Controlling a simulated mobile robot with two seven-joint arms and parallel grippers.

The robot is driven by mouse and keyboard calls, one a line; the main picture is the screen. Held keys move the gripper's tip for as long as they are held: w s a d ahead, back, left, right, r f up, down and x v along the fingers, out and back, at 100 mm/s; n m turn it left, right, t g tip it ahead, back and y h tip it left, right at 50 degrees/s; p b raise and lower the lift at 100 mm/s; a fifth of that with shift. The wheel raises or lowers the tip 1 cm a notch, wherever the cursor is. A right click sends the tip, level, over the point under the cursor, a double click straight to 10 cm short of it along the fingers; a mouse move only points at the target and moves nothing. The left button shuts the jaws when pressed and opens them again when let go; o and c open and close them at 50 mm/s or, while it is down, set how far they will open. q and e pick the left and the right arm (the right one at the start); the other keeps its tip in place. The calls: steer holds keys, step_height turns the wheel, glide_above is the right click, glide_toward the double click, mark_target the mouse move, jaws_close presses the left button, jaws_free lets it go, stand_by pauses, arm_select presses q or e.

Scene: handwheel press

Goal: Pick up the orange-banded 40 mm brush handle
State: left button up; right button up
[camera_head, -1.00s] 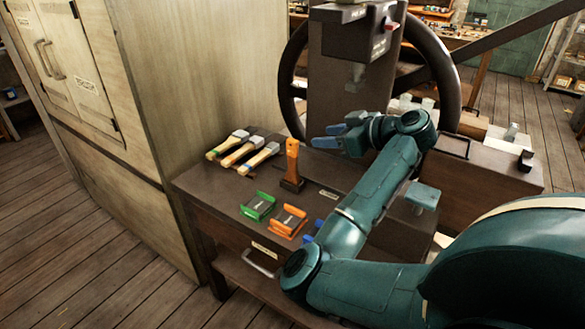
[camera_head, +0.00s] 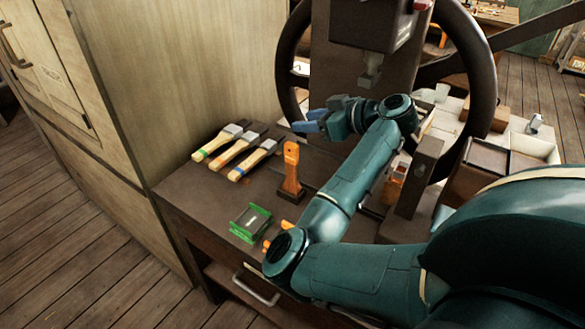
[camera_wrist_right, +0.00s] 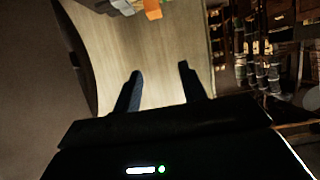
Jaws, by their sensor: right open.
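Three brushes lie side by side at the left of the bench. The middle one, the orange-banded brush (camera_head: 232,155), has a pale wooden handle pointing toward the lower left. The green-banded brush (camera_head: 218,141) lies to its left and the blue-banded brush (camera_head: 252,161) to its right. My right gripper (camera_head: 303,120) is open, to the right of the brushes and apart from them. Its two fingers also show spread and empty in the right wrist view (camera_wrist_right: 158,74). No brush can be made out for sure there. My left gripper is not in view.
An upright orange handle on a dark foot (camera_head: 291,172) stands between the brushes and my right arm. A green holder (camera_head: 251,223) sits at the front. My arm largely covers an orange holder (camera_head: 268,246). The press handwheel (camera_head: 484,75) rises behind; a tall cabinet (camera_head: 190,80) stands left.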

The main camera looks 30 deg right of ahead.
steer(key=b, duration=0.6)
glide_toward(286, 150)
steer(key=x, duration=0.3)
steer(key=shift+w+d+f, duration=0.1)
steer(key=shift+w+f, duration=0.1)
steer(key=shift+f, duration=0.4)
steer(key=shift+w+f, duration=0.15)
steer(key=shift+w, duration=0.25)
steer(key=x, duration=0.6)
steer(key=shift+w, duration=0.4)
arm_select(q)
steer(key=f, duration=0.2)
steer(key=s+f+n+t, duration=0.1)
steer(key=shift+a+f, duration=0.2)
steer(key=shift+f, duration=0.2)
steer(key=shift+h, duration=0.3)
arm_select(e)
steer(key=shift+c, duration=0.3)
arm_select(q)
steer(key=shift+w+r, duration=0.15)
arm_select(e)
jaws_close()
